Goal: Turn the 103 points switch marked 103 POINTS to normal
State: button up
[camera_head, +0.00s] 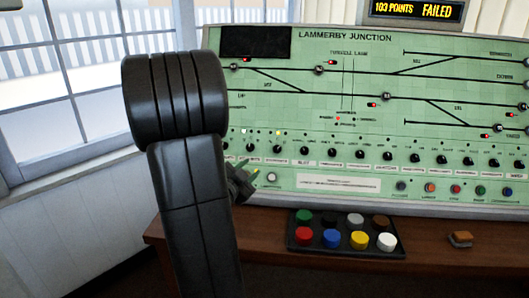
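The green control panel (350,100) headed LAMMERBY JUNCTION stands at the back. A row of black rotary switches (386,155) runs along its lower part, with small labels beneath. The labels are too small to read, so I cannot tell which switch is marked 103 POINTS or how it is set. A display (414,10) above the panel reads "103 POINTS FAILED". My gripper (251,172) is close to the panel's lower left, just below the left end of the switch row. My dark arm partly hides it and the panel's left edge. I cannot tell whether it is open or touching anything.
A black tray (293,240) with several coloured round buttons lies on the wooden desk (440,262) in front of the panel. A small orange-brown block (460,239) sits to its right. Coloured buttons (455,188) line the panel's lower right. Windows (60,85) are at left.

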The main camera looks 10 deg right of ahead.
aim_at(276, 150)
jog(key=shift+m+g+h, duration=0.4)
jog(key=shift+m+h, duration=0.3)
jog(key=shift+h, duration=0.1)
jog(key=x, duration=1.4)
jog(key=shift+s+d, duration=0.1)
jog(key=shift+f, duration=0.1)
grip_shut()
